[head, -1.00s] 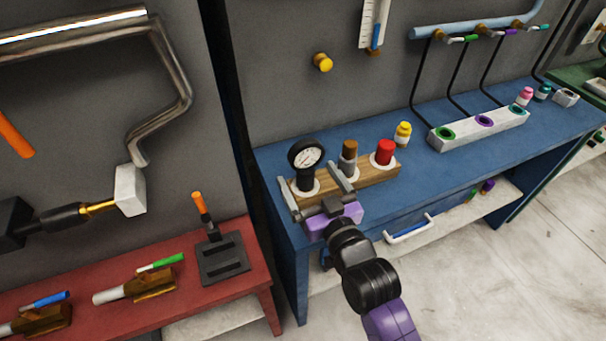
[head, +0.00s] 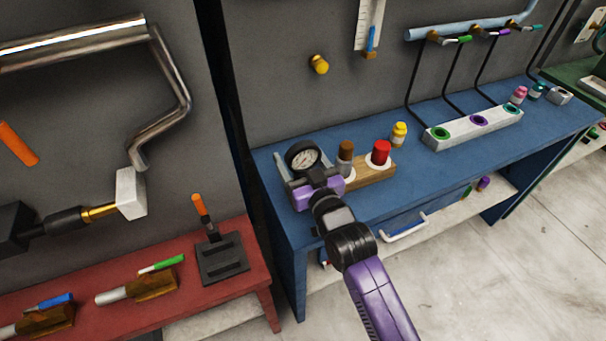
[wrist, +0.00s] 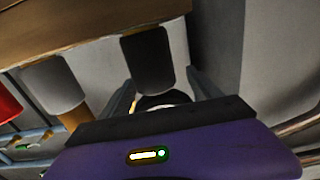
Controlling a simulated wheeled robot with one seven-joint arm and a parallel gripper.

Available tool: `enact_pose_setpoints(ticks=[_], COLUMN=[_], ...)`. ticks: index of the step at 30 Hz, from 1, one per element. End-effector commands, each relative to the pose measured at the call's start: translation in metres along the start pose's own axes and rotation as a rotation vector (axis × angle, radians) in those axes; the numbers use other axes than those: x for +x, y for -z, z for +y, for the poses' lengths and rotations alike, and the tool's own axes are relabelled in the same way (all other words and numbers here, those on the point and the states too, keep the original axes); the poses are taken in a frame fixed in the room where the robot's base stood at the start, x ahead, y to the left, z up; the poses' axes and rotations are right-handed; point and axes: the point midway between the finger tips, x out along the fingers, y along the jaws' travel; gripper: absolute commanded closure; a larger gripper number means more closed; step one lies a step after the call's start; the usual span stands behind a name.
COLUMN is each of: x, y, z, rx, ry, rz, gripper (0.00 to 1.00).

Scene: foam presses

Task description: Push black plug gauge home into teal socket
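The black plug gauge (head: 302,156), with a round white dial, stands upright at the left end of a wooden rack. Its black body (wrist: 148,60) also shows in the wrist view, in the space between my two fingers. My gripper (head: 304,170) is open, with a finger on either side of the gauge and gaps visible in the wrist view. The gripper's purple body hides the gauge's lower part in the head view. The teal socket (head: 515,113) is the right-hand ring of three on a pale block at the bench's right; it looks empty.
The wooden rack (head: 375,172) also holds a brown-topped grey plug (head: 345,158) and a red plug (head: 380,153) close to the right. A yellow bottle (head: 399,134) stands behind. Thin black hooked rods (head: 446,90) rise behind the socket block (head: 440,146). The blue bench (head: 430,180) is clear in front.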

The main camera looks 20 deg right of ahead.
Motion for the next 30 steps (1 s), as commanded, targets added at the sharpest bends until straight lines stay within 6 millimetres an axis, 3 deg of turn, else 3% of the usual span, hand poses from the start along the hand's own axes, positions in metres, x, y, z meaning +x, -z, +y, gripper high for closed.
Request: enact_pose_setpoints(ticks=[1, 9, 22, 30], x=[0.000, 0.000, 0.000, 0.000], y=[0.000, 0.000, 0.011, 0.055], z=[0.000, 0.000, 0.000, 0.000], rx=[0.000, 0.000, 0.000, -0.001], ry=[0.000, 0.000, 0.000, 0.000], rz=[0.000, 0.000, 0.004, 0.008], gripper=[0.39, 0.92, 0.92, 0.92])
